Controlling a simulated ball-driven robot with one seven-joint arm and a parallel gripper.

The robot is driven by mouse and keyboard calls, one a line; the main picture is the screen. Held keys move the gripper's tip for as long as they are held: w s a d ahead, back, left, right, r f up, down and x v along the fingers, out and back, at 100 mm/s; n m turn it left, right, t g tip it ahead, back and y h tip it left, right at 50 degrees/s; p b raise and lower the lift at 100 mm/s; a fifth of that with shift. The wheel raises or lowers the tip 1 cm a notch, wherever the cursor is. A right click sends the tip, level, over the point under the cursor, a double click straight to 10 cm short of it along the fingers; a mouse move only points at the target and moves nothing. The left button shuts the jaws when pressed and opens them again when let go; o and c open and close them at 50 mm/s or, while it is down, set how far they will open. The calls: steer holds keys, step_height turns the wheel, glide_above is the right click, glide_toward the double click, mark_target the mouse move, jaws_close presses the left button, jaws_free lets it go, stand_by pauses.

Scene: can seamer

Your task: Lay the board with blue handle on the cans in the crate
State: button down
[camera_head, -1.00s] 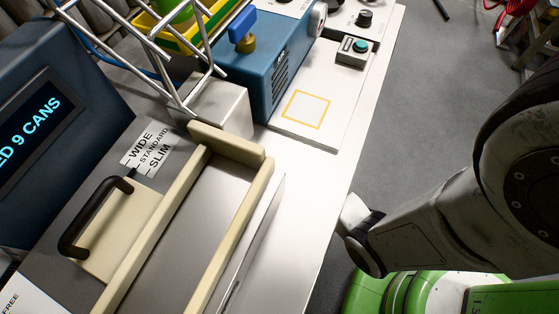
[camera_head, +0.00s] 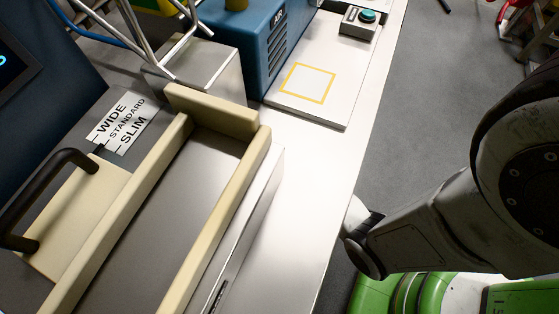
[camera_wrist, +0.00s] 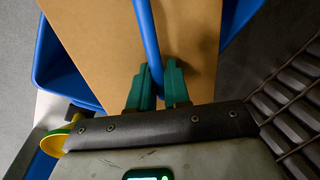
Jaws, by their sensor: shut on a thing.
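In the wrist view, my gripper (camera_wrist: 160,88) has green fingers shut on the blue handle (camera_wrist: 148,38) of the board. The board (camera_wrist: 95,45) is a flat brown panel under the handle. Blue walls that look like the crate (camera_wrist: 53,62) show past the board's left edge. More blue shows past its right edge (camera_wrist: 238,14). The board covers the space between, so any cans are hidden. I cannot tell whether the board rests on cans or is held above them. The head view shows neither the board nor my gripper.
A yellow and green rounded thing (camera_wrist: 57,142) and slatted dark bars (camera_wrist: 292,105) flank my wrist. In the head view, a cream-railed chute (camera_head: 225,205) stands left, with a blue machine (camera_head: 255,45) behind. A bare bench strip (camera_head: 310,200) lies between chute and floor.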

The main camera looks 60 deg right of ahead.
steer(key=shift+f, duration=0.6)
stand_by(0.3)
steer(key=c, duration=1)
jaws_free()
steer(key=shift+r, duration=0.1)
